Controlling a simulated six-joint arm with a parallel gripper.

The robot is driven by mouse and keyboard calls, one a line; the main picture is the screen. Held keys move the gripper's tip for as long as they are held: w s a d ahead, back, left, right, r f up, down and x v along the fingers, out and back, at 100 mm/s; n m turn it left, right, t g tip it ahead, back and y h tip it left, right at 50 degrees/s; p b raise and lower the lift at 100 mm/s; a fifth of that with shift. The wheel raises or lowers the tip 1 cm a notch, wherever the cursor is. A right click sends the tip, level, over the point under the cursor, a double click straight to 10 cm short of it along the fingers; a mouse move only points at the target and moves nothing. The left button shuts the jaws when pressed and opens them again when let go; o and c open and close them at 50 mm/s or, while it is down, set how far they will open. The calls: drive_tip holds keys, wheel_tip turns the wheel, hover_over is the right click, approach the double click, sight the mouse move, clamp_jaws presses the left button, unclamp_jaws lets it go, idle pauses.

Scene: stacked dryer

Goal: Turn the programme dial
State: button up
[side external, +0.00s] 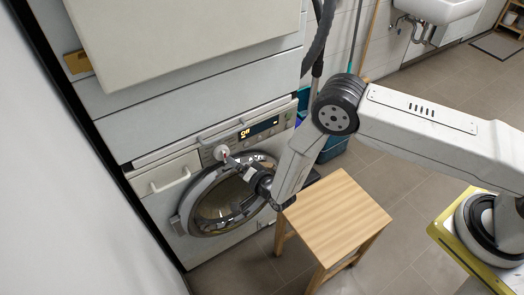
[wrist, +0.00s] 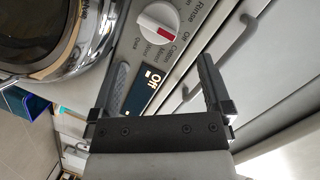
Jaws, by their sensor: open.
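The programme dial (wrist: 157,24) is a white round knob with a red mark, on the dryer's panel at the top of the wrist view. Printed words such as "Rinse", "Off", "Cotton" and "Wool" ring it. In the side view the dial (side external: 221,152) is on the panel left of the lit display (side external: 258,129), which reads "Off". My gripper (wrist: 162,62) is open and empty, its two dark fingers apart. In the wrist view the dial lies beyond the fingertips, not between them. In the side view my gripper (side external: 238,166) is close to the dial; contact cannot be told.
The round glass door (side external: 222,200) is below the panel. A drawer with a handle (side external: 170,182) is left of the dial. A wooden stool (side external: 335,215) stands in front of the dryer, under my arm. Another appliance (side external: 190,80) is stacked above.

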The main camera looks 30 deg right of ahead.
sight(226, 156)
drive_tip(key=shift+x, duration=3.75)
drive_tip(key=c, duration=1.1)
